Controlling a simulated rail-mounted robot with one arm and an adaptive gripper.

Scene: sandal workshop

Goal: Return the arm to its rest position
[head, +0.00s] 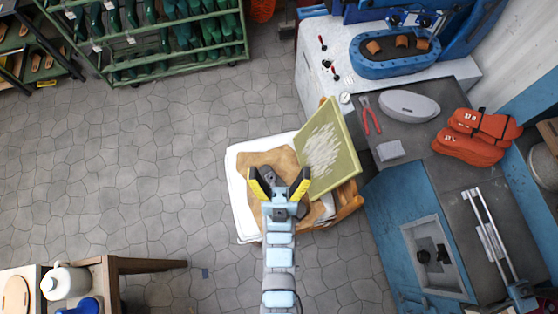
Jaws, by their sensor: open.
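My gripper (279,182) is near the middle of the head view, with my arm reaching up from the bottom edge. Its two yellow-and-black fingers are spread apart. It is above a brown hide-like piece (283,160) that lies on a white sheet or board (236,181). A dark grey object (268,176) shows between and below the fingers; I cannot tell whether they touch it. Nothing is clearly held.
A yellow-green framed panel (326,150) leans just right of my gripper. The grey workbench (425,150) on the right bears red-handled pliers (371,116) and orange pieces (475,137). A green rack (160,52) stands top left. The floor (120,180) on the left is clear.

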